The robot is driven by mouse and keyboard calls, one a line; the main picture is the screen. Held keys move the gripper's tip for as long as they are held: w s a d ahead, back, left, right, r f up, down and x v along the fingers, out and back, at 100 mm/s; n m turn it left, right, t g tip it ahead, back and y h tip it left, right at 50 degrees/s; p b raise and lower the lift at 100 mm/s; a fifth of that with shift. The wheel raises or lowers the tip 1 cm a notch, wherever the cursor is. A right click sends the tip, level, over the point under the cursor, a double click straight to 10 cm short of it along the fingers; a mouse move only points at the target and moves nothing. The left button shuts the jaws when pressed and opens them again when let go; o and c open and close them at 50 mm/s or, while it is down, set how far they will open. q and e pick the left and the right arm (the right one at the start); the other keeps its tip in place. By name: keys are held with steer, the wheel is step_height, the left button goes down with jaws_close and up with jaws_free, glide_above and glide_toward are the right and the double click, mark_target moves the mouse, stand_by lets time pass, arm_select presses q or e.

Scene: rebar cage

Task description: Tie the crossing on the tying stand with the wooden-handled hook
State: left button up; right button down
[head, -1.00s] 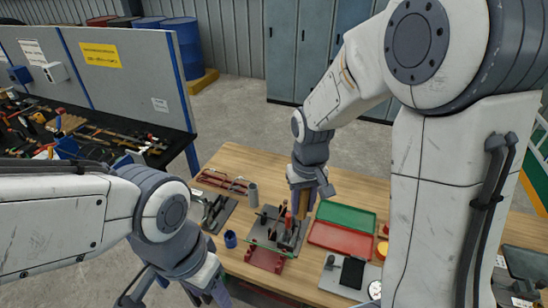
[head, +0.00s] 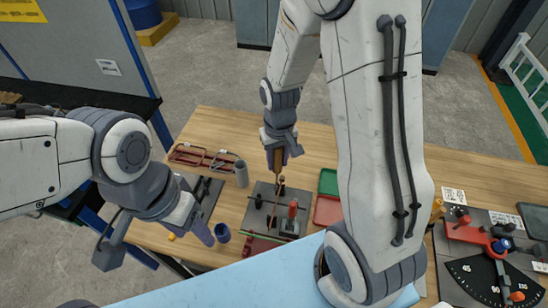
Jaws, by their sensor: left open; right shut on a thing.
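The tying stand (head: 254,214) is a dark plate with small posts and thin bars, on the wooden table in the head view. The wooden-handled hook (head: 277,164) is upright, its shaft pointing down over the back of the stand. My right gripper (head: 278,156) is shut on its handle. I cannot tell whether the hook tip touches the bars. The crossing is too small to make out clearly.
A red-handled tool (head: 293,210) stands at the stand's right side. A blue cup (head: 222,233), grey cylinder (head: 241,174) and red rack (head: 192,154) are to the left. Green (head: 328,182) and red (head: 327,211) trays lie right, partly behind my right arm. An angle board (head: 482,278) is far right.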

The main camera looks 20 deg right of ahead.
mark_target(277, 172)
steer(key=shift+s, duration=0.1)
stand_by(0.3)
step_height(277, 172, down, 6)
steer(key=b, duration=0.4)
steer(key=shift+f+b, duration=0.25)
steer(key=shift+b, duration=0.15)
steer(key=shift+a, duration=0.15)
